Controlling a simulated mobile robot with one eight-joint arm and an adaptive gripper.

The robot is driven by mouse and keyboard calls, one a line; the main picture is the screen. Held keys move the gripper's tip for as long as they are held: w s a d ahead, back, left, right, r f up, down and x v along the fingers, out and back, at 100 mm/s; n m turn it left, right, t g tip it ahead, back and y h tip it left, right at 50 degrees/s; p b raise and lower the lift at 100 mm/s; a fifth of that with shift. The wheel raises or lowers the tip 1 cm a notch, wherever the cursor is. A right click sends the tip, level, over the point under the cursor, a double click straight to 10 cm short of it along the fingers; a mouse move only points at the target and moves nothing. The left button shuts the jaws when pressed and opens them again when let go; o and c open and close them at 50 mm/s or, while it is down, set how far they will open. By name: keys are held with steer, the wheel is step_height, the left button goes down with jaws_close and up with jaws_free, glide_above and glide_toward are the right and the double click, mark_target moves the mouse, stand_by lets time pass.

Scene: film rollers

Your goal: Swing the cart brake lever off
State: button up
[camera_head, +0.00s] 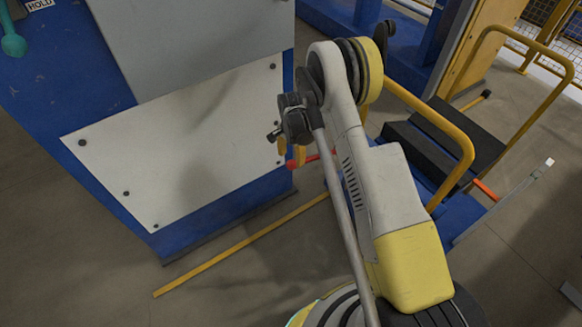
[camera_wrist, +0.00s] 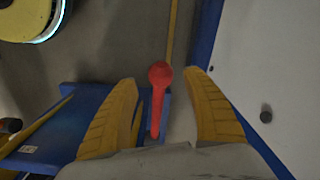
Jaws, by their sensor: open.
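The red brake lever with a round knob (camera_wrist: 160,74) shows in the wrist view, its shaft running down toward the blue cart (camera_wrist: 75,118). In the head view the lever (camera_head: 312,160) sticks out to the left from behind my arm, and the cart (camera_head: 462,212) stands at the right, partly hidden by the arm. My gripper (camera_wrist: 160,80) is open, with one yellow finger on each side of the lever and a visible gap to both. In the head view my gripper (camera_head: 291,155) is beside the lever's end.
A blue cabinet with a white panel (camera_head: 170,150) stands close left of my gripper in the head view. A yellow floor strip (camera_head: 240,246) runs past its base. The cart has yellow handrails (camera_head: 440,122) and an orange-red grip (camera_head: 487,190). Open floor lies in front.

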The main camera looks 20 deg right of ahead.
mark_target(291, 162)
step_height(291, 162, down, 5)
steer(key=shift+r+b, duration=0.1)
steer(key=shift+b, duration=0.65)
steer(key=shift+c, duration=0.5)
jaws_close()
steer(key=d+r+p, duration=0.1)
steer(key=r, duration=0.1)
steer(key=w+d+r+p, duration=0.1)
steer(key=r, duration=0.2)
steer(key=d+r+p, duration=0.1)
steer(key=r, duration=0.2)
steer(key=shift+w+d, duration=0.15)
steer(key=shift+d, duration=0.2)
steer(key=w+d+r+p, duration=0.2)
steer(key=d+r, duration=0.5)
steer(key=d, duration=0.2)
steer(key=shift+w+r+p, duration=0.3)
steer(key=shift+w, duration=0.1)
steer(key=shift+o, duration=0.5)
jaws_free()
